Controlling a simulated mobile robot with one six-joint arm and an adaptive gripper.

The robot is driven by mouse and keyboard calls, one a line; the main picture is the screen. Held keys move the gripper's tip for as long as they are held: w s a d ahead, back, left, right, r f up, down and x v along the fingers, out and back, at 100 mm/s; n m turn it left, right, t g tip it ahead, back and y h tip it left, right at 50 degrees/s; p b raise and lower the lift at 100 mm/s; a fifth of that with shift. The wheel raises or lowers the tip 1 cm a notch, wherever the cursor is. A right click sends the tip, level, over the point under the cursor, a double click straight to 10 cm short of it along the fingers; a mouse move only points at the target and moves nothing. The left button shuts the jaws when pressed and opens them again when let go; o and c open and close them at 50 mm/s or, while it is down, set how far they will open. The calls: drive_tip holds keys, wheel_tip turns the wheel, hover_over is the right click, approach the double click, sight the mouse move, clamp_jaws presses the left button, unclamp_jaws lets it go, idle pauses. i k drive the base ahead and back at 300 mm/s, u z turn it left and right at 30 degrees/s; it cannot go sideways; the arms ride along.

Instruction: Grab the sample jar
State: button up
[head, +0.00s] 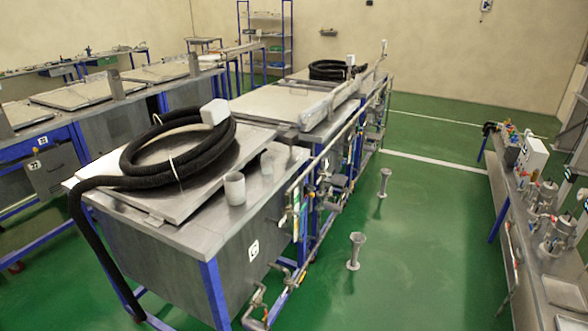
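A pale grey open-topped cylindrical jar (235,188) stands upright on the near corner of the closest metal tank's top. It is the likeliest sample jar, but no label shows. A smaller, greyish cylinder (267,163) stands just behind it to the right; its details are blurred. My gripper and arm are not in this view, so I cannot tell where the gripper is relative to the jar.
A black corrugated hose (133,182) coils over the tank lid (222,168) left of the jar and hangs down the tank's left side. A white block (214,112) sits by the coil. Pipes and valves (330,183) line the tank's right side. Green floor (430,215) is mostly clear.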

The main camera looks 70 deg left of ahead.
sight(267, 160)
drive_tip(key=z, duration=0.95)
drive_tip(key=k, duration=2.65)
drive_tip(key=u, duration=1)
